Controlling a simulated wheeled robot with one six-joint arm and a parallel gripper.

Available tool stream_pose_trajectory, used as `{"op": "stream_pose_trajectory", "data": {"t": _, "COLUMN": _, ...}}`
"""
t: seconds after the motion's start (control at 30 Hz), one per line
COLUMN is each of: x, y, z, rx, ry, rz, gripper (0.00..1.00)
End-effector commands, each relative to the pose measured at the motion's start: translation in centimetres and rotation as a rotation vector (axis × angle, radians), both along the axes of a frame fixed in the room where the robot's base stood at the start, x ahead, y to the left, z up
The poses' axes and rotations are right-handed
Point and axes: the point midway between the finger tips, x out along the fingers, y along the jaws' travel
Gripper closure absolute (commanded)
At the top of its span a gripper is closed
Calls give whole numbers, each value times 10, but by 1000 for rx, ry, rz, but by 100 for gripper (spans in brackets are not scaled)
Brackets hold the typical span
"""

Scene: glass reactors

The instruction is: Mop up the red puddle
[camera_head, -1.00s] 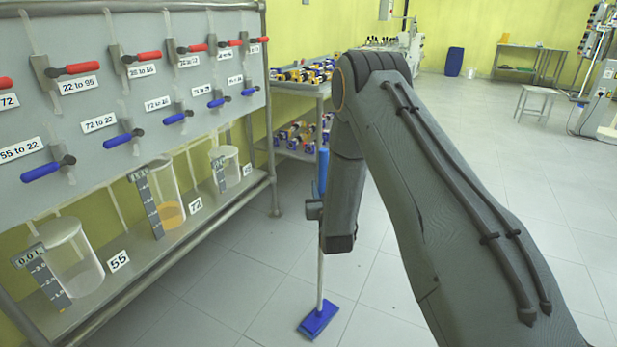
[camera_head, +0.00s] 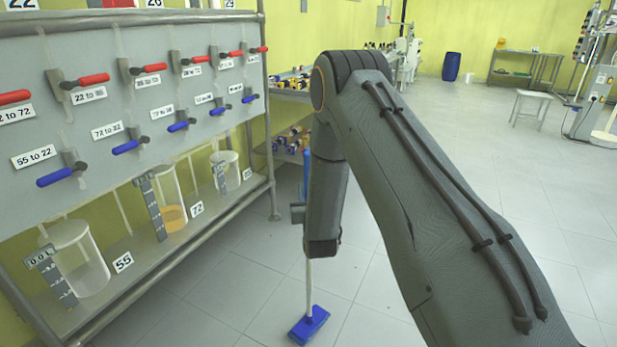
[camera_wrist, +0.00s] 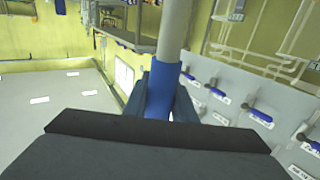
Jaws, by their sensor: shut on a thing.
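The mop has a blue flat head (camera_head: 309,325), a pale pole (camera_head: 309,275) and a blue upper handle (camera_head: 306,170). My gripper (camera_head: 298,213) is shut on the handle, with the mop near upright and its head at floor level. Whether the head presses on the floor cannot be told. In the wrist view, my gripper (camera_wrist: 172,105) is closed around the blue handle (camera_wrist: 160,88). No red puddle shows in either current view; my arm covers part of the floor.
A panel rack (camera_head: 60,115) with red and blue valve handles stands at left, with glass vessels (camera_head: 170,205) on its lower shelf. A shelf unit (camera_head: 285,125) with bottles stands behind the mop. A stool (camera_head: 531,97) is far right. The tiled floor right of my arm is clear.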

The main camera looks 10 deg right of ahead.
Motion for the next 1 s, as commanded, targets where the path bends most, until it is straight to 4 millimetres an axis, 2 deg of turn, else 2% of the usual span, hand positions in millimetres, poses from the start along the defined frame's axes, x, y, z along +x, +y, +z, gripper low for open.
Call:
{"op": "stream_pose_trajectory", "data": {"t": 0.03, "x": 1, "y": -1, "z": 10, "rx": 0, "ry": -7, "rz": -1, "gripper": 100}}
{"op": "stream_pose_trajectory", "data": {"t": 0.4, "x": 1, "y": -5, "z": 41, "rx": 0, "ry": -6, "rz": -6, "gripper": 100}}
{"op": "stream_pose_trajectory", "data": {"t": 1.0, "x": 1, "y": -5, "z": 44, "rx": 0, "ry": -6, "rz": -7, "gripper": 100}}
